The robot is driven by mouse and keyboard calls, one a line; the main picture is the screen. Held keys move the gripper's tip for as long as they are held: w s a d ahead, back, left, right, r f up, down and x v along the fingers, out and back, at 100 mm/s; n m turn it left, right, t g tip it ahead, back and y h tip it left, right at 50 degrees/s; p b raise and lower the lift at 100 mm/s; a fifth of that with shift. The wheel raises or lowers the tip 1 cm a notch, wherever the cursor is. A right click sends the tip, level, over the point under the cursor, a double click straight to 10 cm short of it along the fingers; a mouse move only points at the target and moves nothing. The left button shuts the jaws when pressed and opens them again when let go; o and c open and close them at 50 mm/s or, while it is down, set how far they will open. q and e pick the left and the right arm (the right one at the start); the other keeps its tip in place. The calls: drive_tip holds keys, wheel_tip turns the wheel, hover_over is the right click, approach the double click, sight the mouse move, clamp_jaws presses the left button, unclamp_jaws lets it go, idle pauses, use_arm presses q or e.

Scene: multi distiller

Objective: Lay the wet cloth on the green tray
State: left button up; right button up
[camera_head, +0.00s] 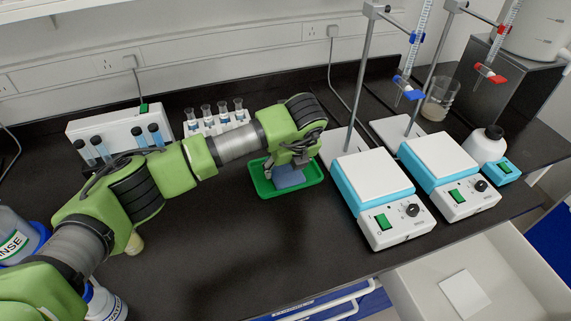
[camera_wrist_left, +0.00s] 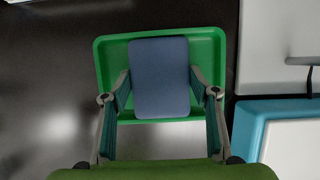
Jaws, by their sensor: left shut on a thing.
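The wet cloth (camera_head: 289,177) is a flat blue-grey rectangle. In the left wrist view the cloth (camera_wrist_left: 159,80) is upright in the picture, between the two fingers and over the tray. The green tray (camera_head: 262,190) lies on the black bench, left of the hotplates; its rim also shows around the cloth in the left wrist view (camera_wrist_left: 111,62). My left gripper (camera_head: 288,165) is above the tray, shut on the cloth; its fingertips (camera_wrist_left: 160,86) touch the cloth's two long sides. I cannot tell whether the cloth touches the tray floor. My right gripper is not in view.
Two blue-and-white hotplates (camera_head: 376,185) (camera_head: 445,165) with burette stands are right of the tray. A rack of flasks (camera_head: 215,117) stands behind it. A rinse bottle (camera_head: 12,240) is at far left. An open drawer (camera_head: 500,280) is at lower right.

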use_arm(q)
drive_tip(key=shift+f, duration=0.2)
drive_tip(key=o, duration=1.1)
drive_tip(key=shift+r, duration=0.1)
drive_tip(key=shift+c, duration=0.2)
drive_tip(key=shift+r, duration=0.2)
drive_tip(key=shift+s+d+r, duration=0.1)
drive_tip(key=shift+r, duration=0.2)
drive_tip(key=b+v, duration=0.2)
drive_tip(key=v, duration=0.9)
